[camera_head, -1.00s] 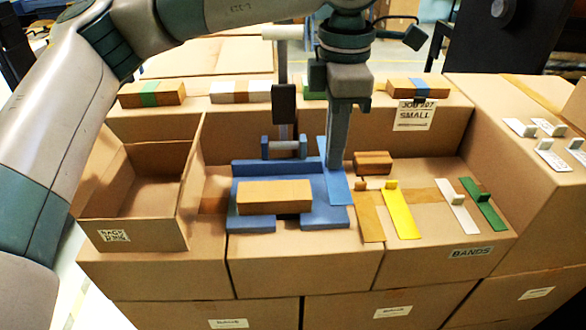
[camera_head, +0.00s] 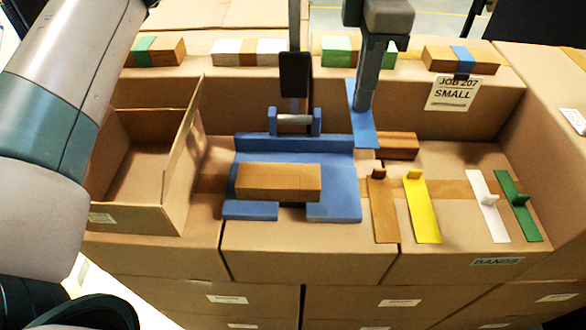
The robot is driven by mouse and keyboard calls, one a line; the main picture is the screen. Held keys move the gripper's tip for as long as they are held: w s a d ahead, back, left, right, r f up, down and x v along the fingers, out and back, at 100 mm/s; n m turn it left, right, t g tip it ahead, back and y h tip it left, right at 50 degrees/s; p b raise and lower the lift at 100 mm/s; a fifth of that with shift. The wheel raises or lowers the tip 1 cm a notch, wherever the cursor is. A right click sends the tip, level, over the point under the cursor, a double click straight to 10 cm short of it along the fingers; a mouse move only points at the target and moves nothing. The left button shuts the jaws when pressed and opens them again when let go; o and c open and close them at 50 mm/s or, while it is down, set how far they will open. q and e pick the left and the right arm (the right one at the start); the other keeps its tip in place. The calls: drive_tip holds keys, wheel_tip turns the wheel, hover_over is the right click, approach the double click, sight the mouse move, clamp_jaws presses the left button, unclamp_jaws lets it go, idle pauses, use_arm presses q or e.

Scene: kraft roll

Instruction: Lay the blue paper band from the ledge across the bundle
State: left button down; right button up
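The bundle (camera_head: 278,182) is a brown block of flat pieces lying in the blue jig (camera_head: 335,205), with no band visible across it. My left gripper (camera_head: 364,100) comes down from the top, right of the jig's post. It is shut on the blue paper band (camera_head: 362,125), a flat strip held above the jig's back right corner, behind and right of the bundle. The band appears clear of the bundle. The fingers show nearly edge-on. My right gripper is not in view.
An ochre band (camera_head: 382,212), a yellow band (camera_head: 422,212), a white band (camera_head: 488,208) and a green band (camera_head: 519,208) lie at right. A small brown block (camera_head: 397,145) sits behind them. An open box (camera_head: 140,220) stands left. Banded bundles line the back shelf.

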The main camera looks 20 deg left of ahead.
use_arm(q)
drive_tip(key=shift+s+a+f, duration=0.25)
drive_tip(key=shift+a+f, duration=0.15)
drive_tip(key=shift+f, duration=0.1)
drive_tip(key=s+a+f, duration=0.4)
drive_tip(key=a, duration=0.1)
drive_tip(key=s+a+f+b, duration=0.1)
drive_tip(key=s+a+f, duration=0.1)
drive_tip(key=a, duration=0.1)
drive_tip(key=shift+s+a, duration=0.1)
drive_tip(key=shift+s, duration=0.3)
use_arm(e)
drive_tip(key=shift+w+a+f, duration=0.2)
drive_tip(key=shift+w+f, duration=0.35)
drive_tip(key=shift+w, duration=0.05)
use_arm(q)
drive_tip(key=shift+f, duration=0.15)
drive_tip(key=shift+f, duration=1.9)
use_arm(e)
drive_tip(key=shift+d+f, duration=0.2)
use_arm(q)
drive_tip(key=shift+f+b, duration=0.15)
drive_tip(key=shift+b, duration=0.3)
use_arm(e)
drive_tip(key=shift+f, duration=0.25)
use_arm(q)
drive_tip(key=c, duration=1.9)
unclamp_jaws()
drive_tip(key=shift+c, duration=0.2)
